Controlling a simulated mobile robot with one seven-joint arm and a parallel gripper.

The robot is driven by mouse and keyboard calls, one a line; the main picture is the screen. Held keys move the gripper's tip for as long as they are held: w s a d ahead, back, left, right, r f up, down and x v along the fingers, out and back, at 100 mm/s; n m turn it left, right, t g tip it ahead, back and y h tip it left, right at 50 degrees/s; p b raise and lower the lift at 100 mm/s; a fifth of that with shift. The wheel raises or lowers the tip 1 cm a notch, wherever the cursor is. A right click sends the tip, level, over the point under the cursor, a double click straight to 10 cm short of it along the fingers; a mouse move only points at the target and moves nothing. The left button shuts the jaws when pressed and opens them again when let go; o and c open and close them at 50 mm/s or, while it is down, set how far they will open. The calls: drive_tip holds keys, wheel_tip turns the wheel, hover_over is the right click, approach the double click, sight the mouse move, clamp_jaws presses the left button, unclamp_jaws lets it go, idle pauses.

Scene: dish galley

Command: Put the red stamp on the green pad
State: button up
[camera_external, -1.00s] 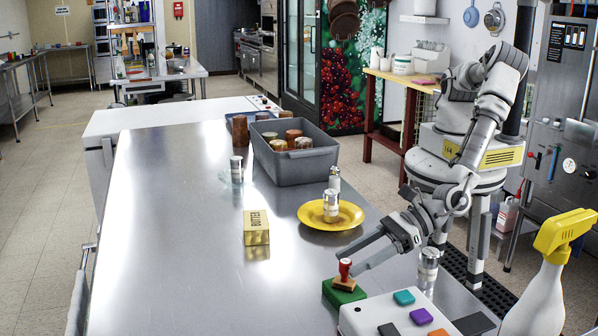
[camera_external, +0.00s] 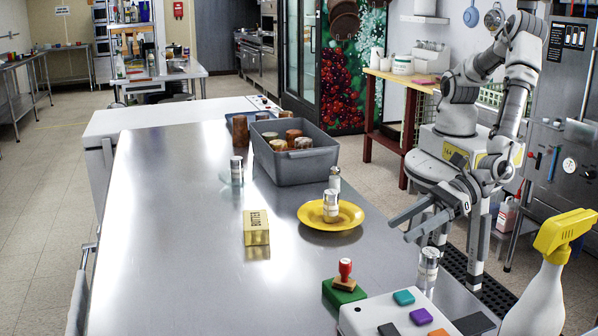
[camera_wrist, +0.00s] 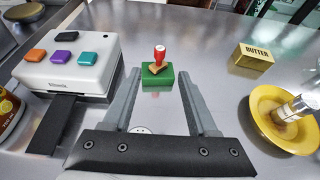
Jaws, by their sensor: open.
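The red stamp (camera_external: 345,269) stands upright on top of the green pad (camera_external: 342,293) near the front of the steel table. In the wrist view the red stamp (camera_wrist: 159,57) rests on the green pad (camera_wrist: 157,77), beyond my fingertips. My gripper (camera_external: 398,228) is open and empty, held apart from the stamp, over the table's right edge near the yellow plate. In the wrist view my gripper (camera_wrist: 158,83) shows its two fingers spread, with bare table between them.
A white device with coloured buttons (camera_external: 415,318) stands right of the pad. A yellow plate (camera_external: 357,215) holds a shaker, with a butter box (camera_external: 256,228) to its left. A grey bin (camera_external: 265,165) with jars is farther back. The table's left side is clear.

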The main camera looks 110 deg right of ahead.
drive_tip(key=d+r+m+g+h, duration=0.2)
drive_tip(key=d+r+m, duration=0.35)
drive_tip(key=d, duration=0.45)
drive_tip(key=d+r+m+g+h, duration=0.15)
drive_tip(key=d+r+m, duration=0.25)
drive_tip(key=d+m, duration=0.45)
drive_tip(key=d+r+m+g+h, duration=0.25)
drive_tip(key=d+r+m, duration=0.2)
drive_tip(key=d, duration=0.75)
drive_tip(key=s+d+r+m+g+y, duration=0.3)
drive_tip(key=s+d+r+m, duration=0.3)
drive_tip(key=s+d+m, duration=0.25)
drive_tip(key=s+d+r+m+y, duration=0.1)
drive_tip(key=s+m, duration=0.3)
drive_tip(key=s, duration=0.2)
drive_tip(key=s+d+r+m+t+y, duration=0.1)
drive_tip(key=s+d+r+m+y, duration=0.1)
drive_tip(key=s+m, duration=0.3)
drive_tip(key=s, duration=0.2)
drive_tip(key=shift+s, duration=0.3)
